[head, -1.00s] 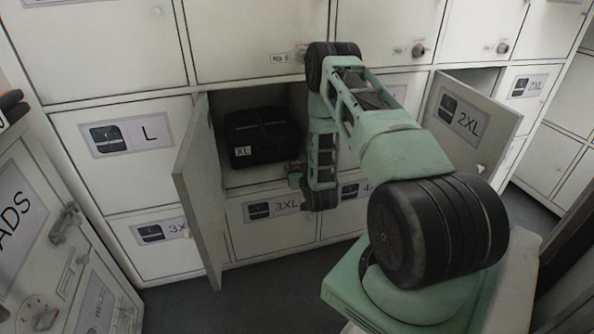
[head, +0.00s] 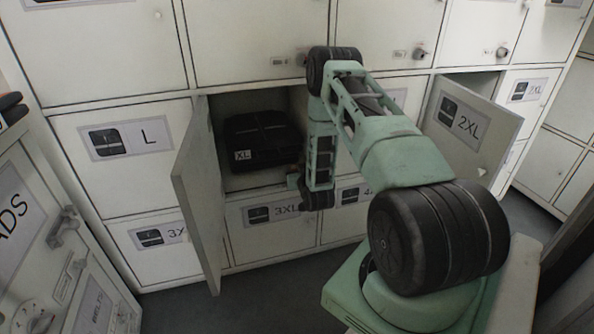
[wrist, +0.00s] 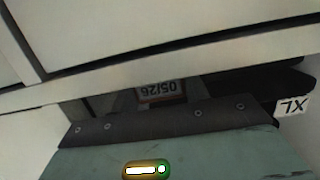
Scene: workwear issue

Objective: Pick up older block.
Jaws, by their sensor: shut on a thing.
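My gripper (head: 294,182) is at the right side of the open XL compartment, with its fingertips hidden in the head view. In the wrist view, my gripper (wrist: 165,112) fills the bottom and is shut on a block (wrist: 150,97) just beyond its dark edge. The block has a pale label reading 05/26, upside down in that view, and its body is mostly hidden. A black bundle (head: 265,140) with an XL tag lies in the compartment to the left of my gripper. Its dark edge also shows in the wrist view (wrist: 265,80).
The compartment's open door (head: 198,195) stands out on the left. Another open door (head: 470,125), marked 2XL, is on the right. Closed lockers surround the opening, including L (head: 120,155). Grey floor (head: 255,300) is clear in front.

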